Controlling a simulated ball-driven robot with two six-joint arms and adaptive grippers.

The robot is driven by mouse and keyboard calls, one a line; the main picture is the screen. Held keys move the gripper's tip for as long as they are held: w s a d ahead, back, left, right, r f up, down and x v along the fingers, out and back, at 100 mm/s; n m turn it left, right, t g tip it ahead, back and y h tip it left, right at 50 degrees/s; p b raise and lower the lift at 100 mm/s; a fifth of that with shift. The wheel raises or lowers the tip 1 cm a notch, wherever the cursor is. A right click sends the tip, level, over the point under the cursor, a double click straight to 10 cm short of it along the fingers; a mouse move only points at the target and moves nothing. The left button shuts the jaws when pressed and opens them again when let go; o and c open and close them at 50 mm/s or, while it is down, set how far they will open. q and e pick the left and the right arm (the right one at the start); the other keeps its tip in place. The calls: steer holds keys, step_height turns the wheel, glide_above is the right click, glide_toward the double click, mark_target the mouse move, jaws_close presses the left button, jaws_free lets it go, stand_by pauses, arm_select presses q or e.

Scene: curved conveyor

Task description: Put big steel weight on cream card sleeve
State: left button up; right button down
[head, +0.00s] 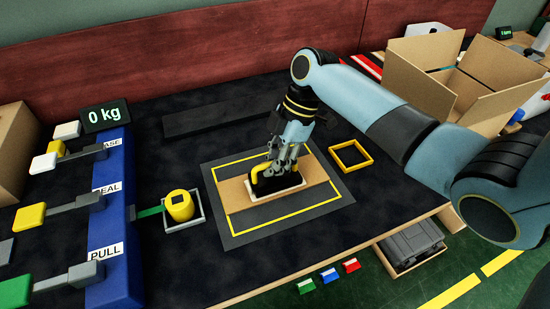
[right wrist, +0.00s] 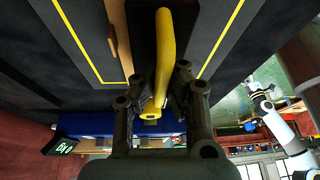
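A black block with a yellow handle (head: 275,180), which I take to be the big steel weight, is low on a pale piece (head: 278,213) on the dark mat; this seems to be the cream card sleeve. My right gripper (head: 283,153) is directly above the block, pointing down. In the right wrist view the yellow handle (right wrist: 163,55) runs between the two fingers (right wrist: 161,82), whose tips lean inward. Whether they press on the handle is unclear. Whether the block rests on the piece or hangs just above it is also unclear. My left gripper is out of view.
A yellow weight-like cylinder (head: 180,206) stands on a small tray at left, beside a blue lever panel (head: 117,230) with a display (head: 104,115) reading 0 kg. A yellow square frame (head: 350,156) lies right of the mat. An open cardboard box (head: 425,75) stands at back right.

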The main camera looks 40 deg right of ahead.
steer(key=shift+w, duration=0.1)
steer(key=shift+f, duration=0.1)
steer(key=c, duration=1.5)
jaws_free()
steer(key=shift+d+r, duration=0.1)
steer(key=shift+r, duration=0.25)
steer(key=v, duration=1.1)
steer(key=shift+d+r, duration=0.1)
steer(key=shift+r, duration=0.2)
